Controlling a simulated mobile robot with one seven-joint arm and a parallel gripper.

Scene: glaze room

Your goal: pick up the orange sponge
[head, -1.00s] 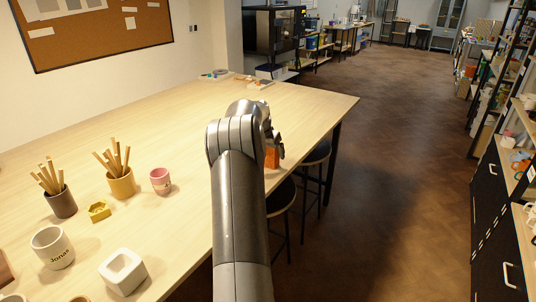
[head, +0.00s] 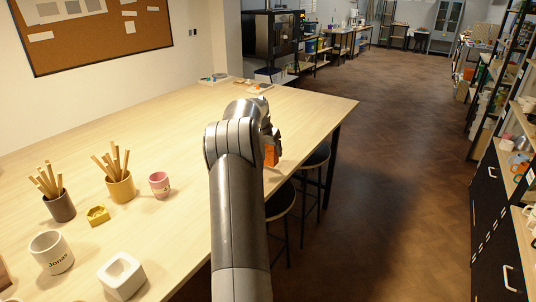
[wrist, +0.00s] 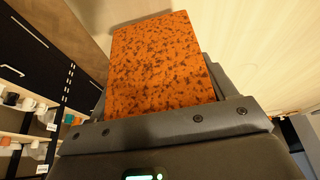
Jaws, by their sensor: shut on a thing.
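The orange sponge (wrist: 158,65) is speckled with dark spots and fills the upper middle of the wrist view. My gripper (wrist: 170,118) is shut on it, with a jaw across its near end. In the head view a small part of the sponge (head: 271,155) shows at the right of my wrist, near the table's right edge. My arm hides most of the gripper (head: 274,140) there. The sponge's height above the table cannot be told for sure.
The wooden table (head: 170,130) holds a dark pot (head: 60,207) and a yellow pot (head: 121,188) with sticks, a pink cup (head: 159,184), a yellow block (head: 97,215), a white mug (head: 51,252) and a white square pot (head: 121,276). Stools (head: 281,199) stand at its right edge.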

